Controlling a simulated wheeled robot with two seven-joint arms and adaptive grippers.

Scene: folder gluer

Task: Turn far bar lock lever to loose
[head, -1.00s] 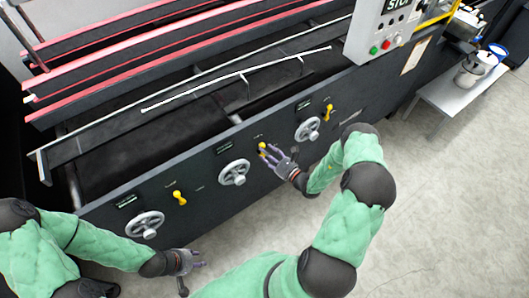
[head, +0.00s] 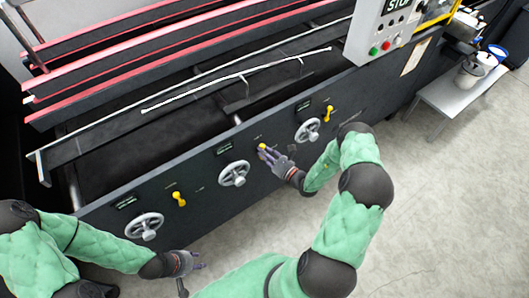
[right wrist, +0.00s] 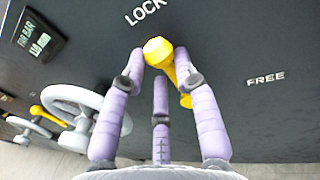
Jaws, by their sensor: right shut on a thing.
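The far bar lock lever is a yellow lever (right wrist: 158,50) on the dark machine front, between the words LOCK and FREE in the right wrist view. Its knob end lies nearer LOCK and its other end runs down to the right. My right gripper (right wrist: 158,68) is shut on it, with fingers on both sides of the knob end. In the head view, the lever (head: 262,147) is mostly hidden by my right gripper (head: 267,152). My left gripper (head: 199,266) hangs with spread fingers, empty, below the machine front at lower left.
Handwheels (head: 234,173) and other yellow levers (head: 179,199) stick out from the panel on both sides. A FAR BAR display (right wrist: 40,40) sits upper left in the wrist view. A side table (head: 460,90) stands at right. The floor in front is clear.

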